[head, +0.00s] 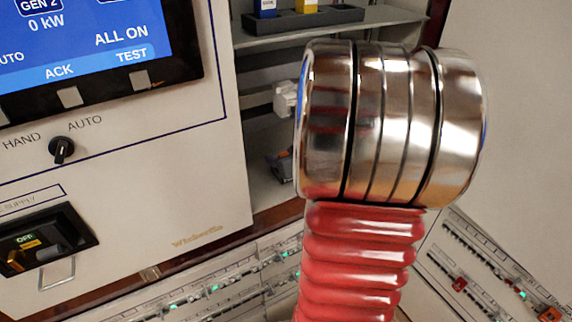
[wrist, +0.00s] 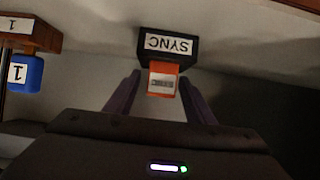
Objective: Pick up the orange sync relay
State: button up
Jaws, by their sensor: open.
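In the wrist view the orange sync relay (wrist: 161,82) is a small orange block with a pale printed label. It sits against a black holder (wrist: 168,47) whose white SYNC label appears upside down. My gripper (wrist: 161,79) is open, with one dark purple finger on each side of the relay. Gaps show between fingers and relay; I cannot tell whether the fingertips reach fully past it. In the head view my arm hides the relay and the gripper.
A blue block marked 1 (wrist: 25,73) is at the left in the wrist view. In the head view a dark tray (head: 305,20) with blue and yellow items sits on the cabinet shelf. A panel with a screen (head: 80,45) stands left; breaker rows run below.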

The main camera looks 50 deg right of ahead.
jog(key=shift+x, duration=0.9)
jog(key=shift+c, duration=0.5)
jog(key=c, duration=1.1)
